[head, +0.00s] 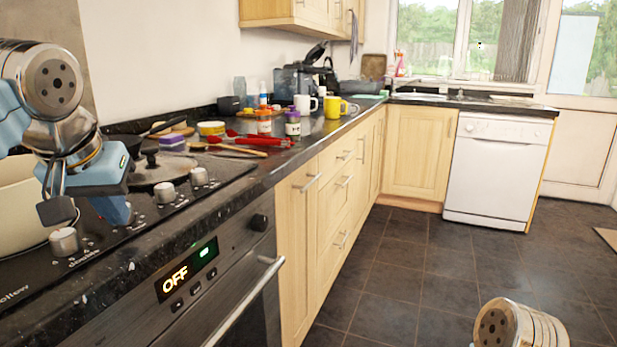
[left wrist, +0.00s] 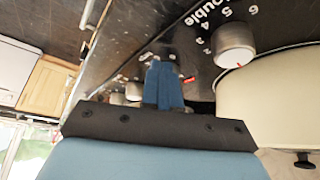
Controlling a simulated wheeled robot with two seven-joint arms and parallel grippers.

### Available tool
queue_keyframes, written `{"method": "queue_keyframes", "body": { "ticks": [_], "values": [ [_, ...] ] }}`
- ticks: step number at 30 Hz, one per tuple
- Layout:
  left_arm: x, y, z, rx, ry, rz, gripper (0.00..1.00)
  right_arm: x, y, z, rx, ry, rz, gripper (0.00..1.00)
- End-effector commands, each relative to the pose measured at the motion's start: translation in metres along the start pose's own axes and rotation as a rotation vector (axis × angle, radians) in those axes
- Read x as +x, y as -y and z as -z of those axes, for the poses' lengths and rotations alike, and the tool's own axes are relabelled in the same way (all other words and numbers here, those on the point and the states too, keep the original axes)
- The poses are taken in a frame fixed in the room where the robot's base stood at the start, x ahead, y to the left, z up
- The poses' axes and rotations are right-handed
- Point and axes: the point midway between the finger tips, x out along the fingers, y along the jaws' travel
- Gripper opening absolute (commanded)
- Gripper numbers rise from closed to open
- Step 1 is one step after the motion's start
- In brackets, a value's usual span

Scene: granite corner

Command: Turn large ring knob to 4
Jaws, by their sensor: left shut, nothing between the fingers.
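The black hob (head: 95,262) has a row of silver knobs along its front edge. One knob (head: 65,241) is at the near left, and two more, a knob (head: 164,194) and a far knob (head: 199,176), are farther right. My left gripper (head: 117,210) is shut and empty, pointing down over the knob row between the near knob and the others. In the left wrist view its blue fingers (left wrist: 163,85) hide what lies under them. A knob with printed numbers (left wrist: 235,45) and the word "ouble" stands beside them. I cannot tell which knob is the large ring one.
A cream pot (head: 18,195) stands at the left of the hob, close to my left gripper. Red utensils (head: 265,141), jars and mugs lie on the worktop beyond. The oven display (head: 187,270) reads OFF.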

Motion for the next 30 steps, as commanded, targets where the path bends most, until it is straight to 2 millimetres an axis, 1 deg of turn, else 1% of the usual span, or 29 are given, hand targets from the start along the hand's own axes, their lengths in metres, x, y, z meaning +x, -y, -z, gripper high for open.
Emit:
{"method": "queue_keyframes", "body": {
  "ticks": [2,20,30],
  "values": [
    [0.0024,0.0002,-0.0001,0.0,0.001,0.0,0.0,0.0011,-0.0007,0.0006,0.0,-0.001,0.0,0.42],
    [0.0017,0.0014,0.0017,-0.001,-0.002,0.0,0.0,-0.0007,0.0004,0.0005,0.0,-0.001,0.0,0.42],
    [-0.0006,0.0086,0.0003,-0.002,-0.003,0.0,0.0,-0.0064,0.0044,-0.0005,-0.003,0.001,0.003,0.42]
  ]
}}
